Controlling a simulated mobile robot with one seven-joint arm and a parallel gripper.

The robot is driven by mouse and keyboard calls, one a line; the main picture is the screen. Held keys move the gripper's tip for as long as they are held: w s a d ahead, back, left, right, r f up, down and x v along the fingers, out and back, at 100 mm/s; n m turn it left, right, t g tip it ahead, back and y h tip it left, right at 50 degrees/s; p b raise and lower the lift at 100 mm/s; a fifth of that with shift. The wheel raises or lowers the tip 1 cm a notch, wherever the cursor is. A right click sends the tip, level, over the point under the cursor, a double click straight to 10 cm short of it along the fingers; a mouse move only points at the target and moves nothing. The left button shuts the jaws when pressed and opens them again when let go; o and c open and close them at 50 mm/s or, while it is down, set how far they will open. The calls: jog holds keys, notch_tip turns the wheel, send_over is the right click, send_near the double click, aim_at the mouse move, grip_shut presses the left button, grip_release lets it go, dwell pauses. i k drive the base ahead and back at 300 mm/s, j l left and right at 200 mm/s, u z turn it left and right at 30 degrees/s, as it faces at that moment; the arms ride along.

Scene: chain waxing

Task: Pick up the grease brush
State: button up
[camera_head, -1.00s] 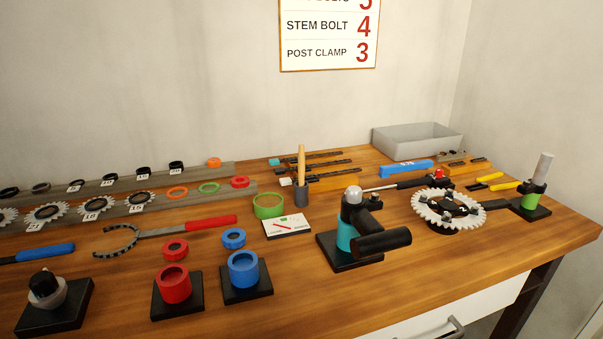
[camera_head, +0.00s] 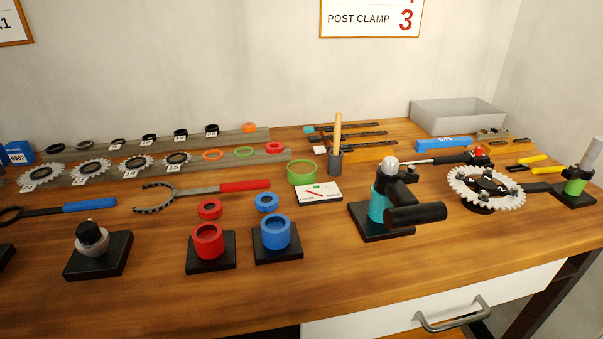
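The grease brush seems to be the upright tan wooden handle (camera_head: 337,133) standing in a small dark grey cup (camera_head: 335,161) toward the back middle of the bench. Its lower end is hidden inside the cup. A green round tub (camera_head: 302,172) stands just left of the cup, and a small white card (camera_head: 318,193) with a red mark lies in front of them. My gripper is not in view.
The wooden bench (camera_head: 330,260) is clear along its front middle. A black clamp with a teal post (camera_head: 379,207) stands right of the card. Red (camera_head: 208,241) and blue (camera_head: 276,233) cups stand front left. A grey bin (camera_head: 458,117) stands at the back right.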

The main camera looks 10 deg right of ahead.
aim_at(338, 118)
jog(key=k+l, duration=0.1)
jog(key=l, duration=0.4)
jog(key=k+l, duration=0.15)
jog(key=l, duration=0.3)
jog(key=k+l, duration=0.1)
jog(key=l, duration=0.4)
jog(key=k+l, duration=0.1)
jog(key=l, duration=0.35)
jog(key=k+l, duration=0.15)
jog(key=l, duration=0.35)
jog(key=i+j, duration=0.25)
jog(key=i, duration=0.15)
jog(key=i+j, duration=0.2)
jog(key=i, duration=0.25)
jog(key=i+j, duration=0.25)
jog(key=i, duration=0.15)
